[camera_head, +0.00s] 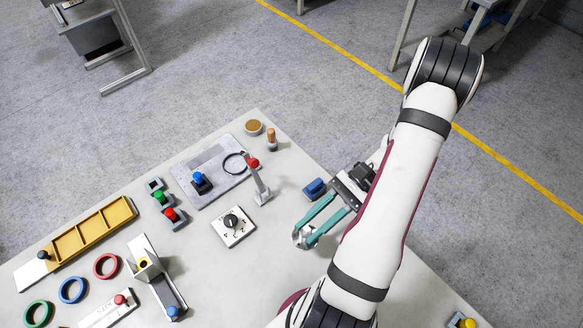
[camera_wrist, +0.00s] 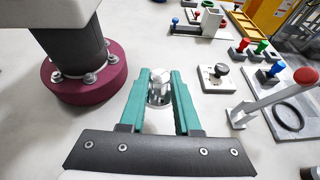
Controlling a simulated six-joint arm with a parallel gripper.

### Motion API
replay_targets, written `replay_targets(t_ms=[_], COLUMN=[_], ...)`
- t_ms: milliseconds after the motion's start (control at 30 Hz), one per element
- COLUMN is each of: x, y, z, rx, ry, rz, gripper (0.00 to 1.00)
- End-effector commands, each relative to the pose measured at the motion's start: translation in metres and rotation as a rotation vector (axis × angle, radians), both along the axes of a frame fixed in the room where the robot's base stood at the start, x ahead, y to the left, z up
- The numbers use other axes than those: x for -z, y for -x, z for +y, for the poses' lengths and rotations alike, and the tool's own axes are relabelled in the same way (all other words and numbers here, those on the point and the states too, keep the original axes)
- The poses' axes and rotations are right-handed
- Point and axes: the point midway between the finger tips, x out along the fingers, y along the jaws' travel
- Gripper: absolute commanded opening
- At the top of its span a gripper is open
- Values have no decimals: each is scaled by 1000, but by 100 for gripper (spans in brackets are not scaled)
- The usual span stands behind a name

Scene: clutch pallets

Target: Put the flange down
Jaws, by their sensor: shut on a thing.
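My gripper (camera_head: 308,236) has two teal fingers and is low over the table's right part. It also shows in the wrist view (camera_wrist: 160,92). It is shut on a small shiny metal piece, which I take for the flange (camera_wrist: 160,76), between the fingertips. In the head view only a bit of the flange (camera_head: 298,238) shows at the finger ends. The fingers hide part of it. I cannot tell whether its underside touches the table.
A white dial box (camera_head: 233,227) stands left of my gripper. A red-knobbed lever (camera_head: 261,185) stands on the table beyond it, by a grey plate (camera_head: 225,188). A blue block (camera_head: 314,188) is close behind the fingers. Bare table (camera_head: 222,285) lies at the front.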

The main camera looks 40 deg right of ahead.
Motion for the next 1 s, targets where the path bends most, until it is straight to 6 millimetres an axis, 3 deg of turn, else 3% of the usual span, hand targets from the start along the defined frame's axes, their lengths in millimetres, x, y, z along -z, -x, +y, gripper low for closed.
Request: replay_targets(t_ms=[100,233,400,533,667,900,1000], x=[-6,-15,-27,-33,-25,20,31], y=[-29,-54,-66,-67,-82,-149,-166], z=[-26,-67,-121,-149,-150,-119,-112], rx=[305,618,934,1074,1114,1109,1111], ry=[1,2,1,0,-3,-2,0], rz=[0,-1,-2,-1,1,4,1], gripper=[0,0,0,0,0,0,0])
